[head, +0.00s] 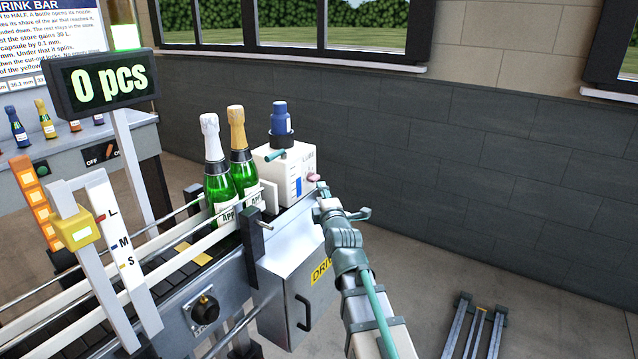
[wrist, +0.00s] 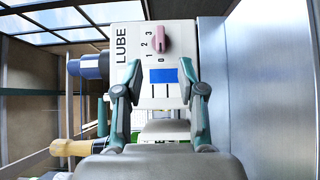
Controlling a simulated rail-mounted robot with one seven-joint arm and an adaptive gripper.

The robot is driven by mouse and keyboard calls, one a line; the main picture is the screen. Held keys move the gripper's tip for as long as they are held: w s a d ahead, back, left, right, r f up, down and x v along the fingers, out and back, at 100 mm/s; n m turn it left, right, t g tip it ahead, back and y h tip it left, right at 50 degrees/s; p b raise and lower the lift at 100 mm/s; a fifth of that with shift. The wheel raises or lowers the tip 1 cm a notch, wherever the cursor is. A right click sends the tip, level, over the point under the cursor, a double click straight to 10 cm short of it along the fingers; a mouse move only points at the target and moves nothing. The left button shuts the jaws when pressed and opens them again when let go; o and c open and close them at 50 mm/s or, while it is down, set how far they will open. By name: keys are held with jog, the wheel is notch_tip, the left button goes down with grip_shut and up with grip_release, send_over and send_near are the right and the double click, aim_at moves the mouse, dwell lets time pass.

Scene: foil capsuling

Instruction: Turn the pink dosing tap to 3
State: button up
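The pink dosing tap (head: 314,177) is a small knob on the side of the white LUBE box (head: 270,172). In the wrist view the pink tap (wrist: 161,40) sits beside the printed numbers 0, 1, 2 and 3. Which number it points to I cannot tell for sure. My gripper (head: 326,199) is close in front of the tap in the head view. In the wrist view my gripper (wrist: 160,72) has its two fingers spread apart, with nothing between them. The tap lies beyond the fingertips, apparently untouched.
A grey DRIVE cabinet (head: 302,285) is below the box. A counter (head: 105,80) reads 0 pcs.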

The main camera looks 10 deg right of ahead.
aim_at(316, 180)
jog(key=w+p, duration=0.1)
jog(key=w, duration=0.8)
jog(key=shift+w+a+p, duration=0.1)
jog(key=shift+w+p, duration=0.05)
jog(key=shift+p, duration=0.25)
grip_shut()
